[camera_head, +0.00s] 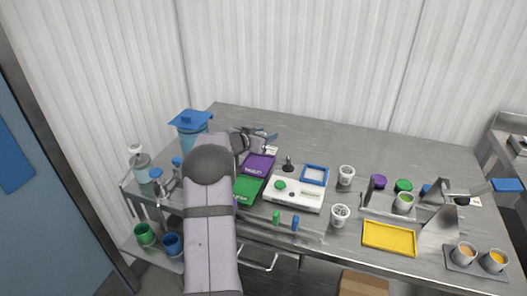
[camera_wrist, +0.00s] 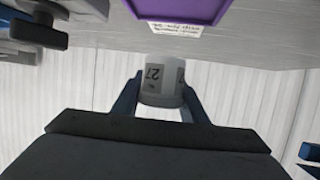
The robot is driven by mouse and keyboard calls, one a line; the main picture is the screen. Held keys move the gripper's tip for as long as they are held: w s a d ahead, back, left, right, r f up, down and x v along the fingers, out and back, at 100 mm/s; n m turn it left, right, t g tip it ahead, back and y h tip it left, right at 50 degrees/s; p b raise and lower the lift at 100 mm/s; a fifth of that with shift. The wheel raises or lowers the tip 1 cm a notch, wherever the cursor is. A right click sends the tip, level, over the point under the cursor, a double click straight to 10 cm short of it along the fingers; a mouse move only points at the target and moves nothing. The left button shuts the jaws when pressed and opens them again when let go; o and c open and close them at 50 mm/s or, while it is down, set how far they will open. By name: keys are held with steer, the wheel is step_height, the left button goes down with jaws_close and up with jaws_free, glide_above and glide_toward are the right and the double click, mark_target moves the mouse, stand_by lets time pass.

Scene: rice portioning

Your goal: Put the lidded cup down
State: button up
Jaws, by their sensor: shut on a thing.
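My gripper (camera_wrist: 160,104) is shut on a pale grey cup (camera_wrist: 160,74) with a dark "27" on its label. The wrist picture is upside down, so the cup's base points to the top, close to the steel table (camera_wrist: 270,45). I cannot tell whether it touches the table. The cup's lid end sits between the fingers and is hard to make out. A printed white card (camera_wrist: 174,29) lies by the purple tray in the wrist view.
A green tray (camera_head: 246,190) and a white device (camera_head: 297,193) with a green button are in front. A blue-lidded container (camera_head: 190,132) stands at the left. Labelled white cups (camera_head: 346,175) and a yellow tray (camera_head: 389,238) are to the right. The back of the table is clear.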

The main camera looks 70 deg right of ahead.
mark_target(265, 156)
steer(key=shift+f, duration=2.7)
steer(key=shift+f, duration=0.1)
steer(key=o, duration=1.1)
steer(key=b+v, duration=0.1)
steer(key=v, duration=1.1)
steer(key=shift+b, duration=0.4)
steer(key=shift+s, duration=0.1)
